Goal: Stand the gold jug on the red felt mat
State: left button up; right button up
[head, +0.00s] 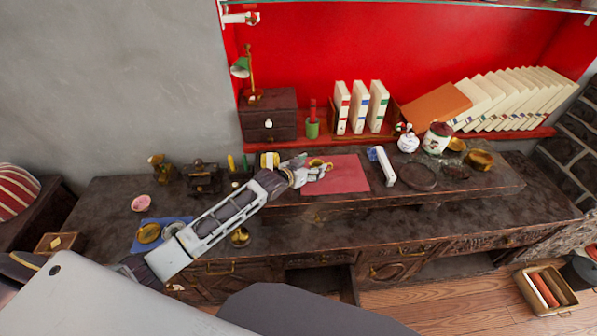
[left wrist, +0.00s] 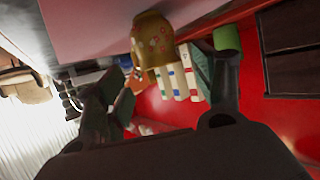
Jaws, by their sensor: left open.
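The gold jug (head: 318,162) stands upright at the left part of the red felt mat (head: 348,179) on the desk. In the left wrist view, which is turned upside down, the gold jug (left wrist: 152,42) shows reddish flower marks and meets the pink-red mat surface (left wrist: 95,25). My left gripper (head: 312,171) is at the mat's left side, close to the jug. Its fingers (left wrist: 163,85) are spread apart, with the jug beyond and between them and a gap visible. The gripper partly hides the jug in the head view. My right gripper is not in view.
A white box-like object (head: 383,166) stands right of the mat. A dark round dish (head: 419,177) lies farther right. Upright books (head: 360,107) and a green cup (head: 312,129) stand behind. A small drawer chest (head: 270,116) is back left. The desk front is clear.

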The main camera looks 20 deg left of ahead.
pick_arm(q)
jog(key=v, duration=0.7)
jog(key=shift+s, duration=0.3)
jog(key=shift+a, duration=0.15)
